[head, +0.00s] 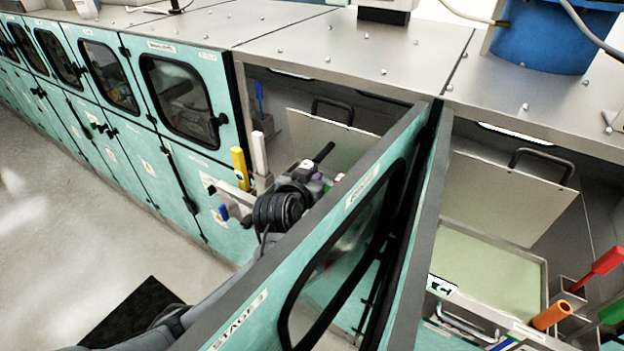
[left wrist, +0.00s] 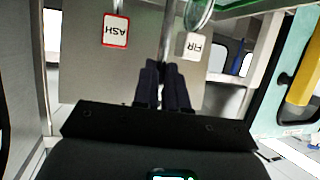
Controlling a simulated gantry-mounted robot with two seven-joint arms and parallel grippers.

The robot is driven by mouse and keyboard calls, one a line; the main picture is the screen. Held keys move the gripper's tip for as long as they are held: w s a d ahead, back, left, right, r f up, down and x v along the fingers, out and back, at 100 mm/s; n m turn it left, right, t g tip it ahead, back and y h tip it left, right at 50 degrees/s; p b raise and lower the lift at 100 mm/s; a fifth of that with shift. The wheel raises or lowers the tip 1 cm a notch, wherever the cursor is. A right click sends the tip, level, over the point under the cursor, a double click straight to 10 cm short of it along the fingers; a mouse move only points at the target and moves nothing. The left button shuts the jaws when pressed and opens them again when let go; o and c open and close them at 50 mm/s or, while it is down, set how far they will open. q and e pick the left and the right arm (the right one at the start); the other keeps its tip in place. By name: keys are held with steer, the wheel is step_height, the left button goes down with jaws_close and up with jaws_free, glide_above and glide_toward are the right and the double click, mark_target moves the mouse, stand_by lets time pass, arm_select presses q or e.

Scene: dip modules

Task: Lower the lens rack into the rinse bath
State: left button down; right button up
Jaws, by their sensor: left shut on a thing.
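My left arm reaches into the open left bay in the head view, behind an open teal door. The left gripper (head: 322,154) is there, small and partly covered. In the left wrist view its two dark fingers (left wrist: 165,84) are close together, shut at the lower end of a thin upright metal rod (left wrist: 167,36). I cannot make out the held thing's full shape, so I cannot tell for sure that it is the lens rack. A bath (head: 492,272) of pale green liquid shows in the right bay; I cannot read its label. My right gripper is in neither view.
The open teal door (head: 262,302) stands beside my arm and hides much of the left bay. Grey panels with black handles hang in both bays. A yellow-handled tool (head: 240,167) is at the left. Red and orange handles (head: 551,315) stand right of the bath.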

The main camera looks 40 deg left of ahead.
arm_select(q)
step_height(320, 180, down, 8)
steer(key=b, duration=0.6)
steer(key=shift+r, duration=0.25)
stand_by(0.4)
steer(key=c, duration=1.1)
jaws_free()
steer(key=shift+c, duration=0.2)
steer(key=shift+o, duration=0.2)
steer(key=shift+f, duration=0.15)
